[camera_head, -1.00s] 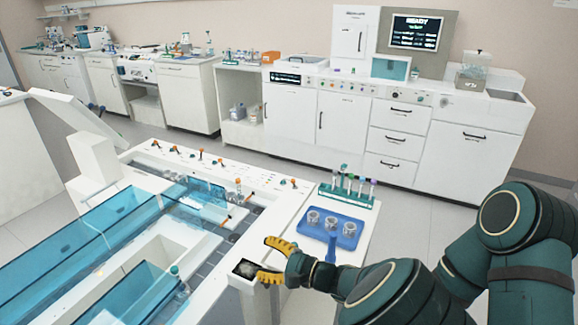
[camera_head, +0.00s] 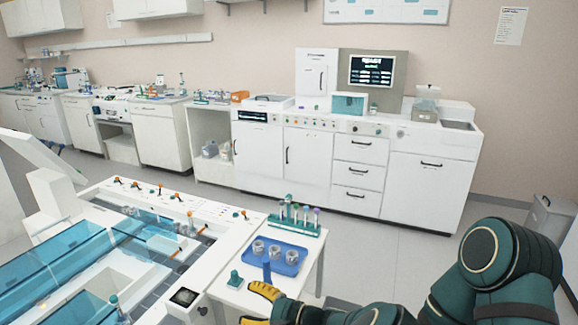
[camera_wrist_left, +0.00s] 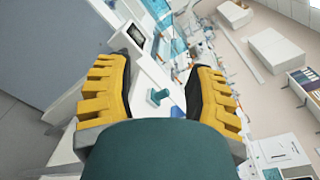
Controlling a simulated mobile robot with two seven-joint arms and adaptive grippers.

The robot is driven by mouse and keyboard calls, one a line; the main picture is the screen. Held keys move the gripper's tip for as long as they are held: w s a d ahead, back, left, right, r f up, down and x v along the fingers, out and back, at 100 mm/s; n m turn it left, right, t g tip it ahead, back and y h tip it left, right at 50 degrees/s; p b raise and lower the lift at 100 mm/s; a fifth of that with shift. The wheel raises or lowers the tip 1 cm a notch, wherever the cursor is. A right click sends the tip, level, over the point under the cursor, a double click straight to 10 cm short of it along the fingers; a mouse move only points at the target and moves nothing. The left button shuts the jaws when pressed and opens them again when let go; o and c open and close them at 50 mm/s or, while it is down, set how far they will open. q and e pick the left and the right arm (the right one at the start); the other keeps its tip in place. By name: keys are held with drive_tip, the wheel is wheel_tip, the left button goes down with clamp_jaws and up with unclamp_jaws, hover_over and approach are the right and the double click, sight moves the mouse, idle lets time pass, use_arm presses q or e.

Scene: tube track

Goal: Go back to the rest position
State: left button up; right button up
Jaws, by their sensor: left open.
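My left gripper (camera_head: 254,306) has yellow fingers and shows at the bottom middle of the head view, its dark green arm coming in from the right. It is open and empty over the front end of the white table. In the left wrist view its fingers (camera_wrist_left: 157,70) are spread wide apart. A small teal stand (camera_head: 235,281) is on the white surface just left of the fingers. It also shows beyond the gap between the fingers in the left wrist view (camera_wrist_left: 158,96). My right gripper is not in view.
A blue tray (camera_head: 287,263) with several small cups and a teal rack (camera_head: 292,228) of tubes stand just beyond the gripper. A small dark screen (camera_head: 185,297) and the tube track with blue covers (camera_head: 55,265) lie left. Open floor (camera_head: 400,255) lies right.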

use_arm(q)
drive_tip(key=s+a+f+n+g+h, duration=0.1)
drive_tip(key=s+a+f+g+h, duration=0.15)
drive_tip(key=f, duration=0.35)
drive_tip(key=s+a+f+g+h, duration=0.2)
drive_tip(key=s+a+f+g, duration=0.15)
drive_tip(key=f, duration=0.25)
drive_tip(key=s+d+f+n+t+h, duration=0.1)
drive_tip(key=s+d+f+n+h, duration=0.3)
drive_tip(key=s+f+n+h, duration=0.5)
drive_tip(key=s+n+h, duration=0.1)
drive_tip(key=n+h, duration=0.4)
drive_tip(key=h, duration=0.1)
drive_tip(key=shift+s+d+f, duration=0.2)
drive_tip(key=shift+s, duration=0.2)
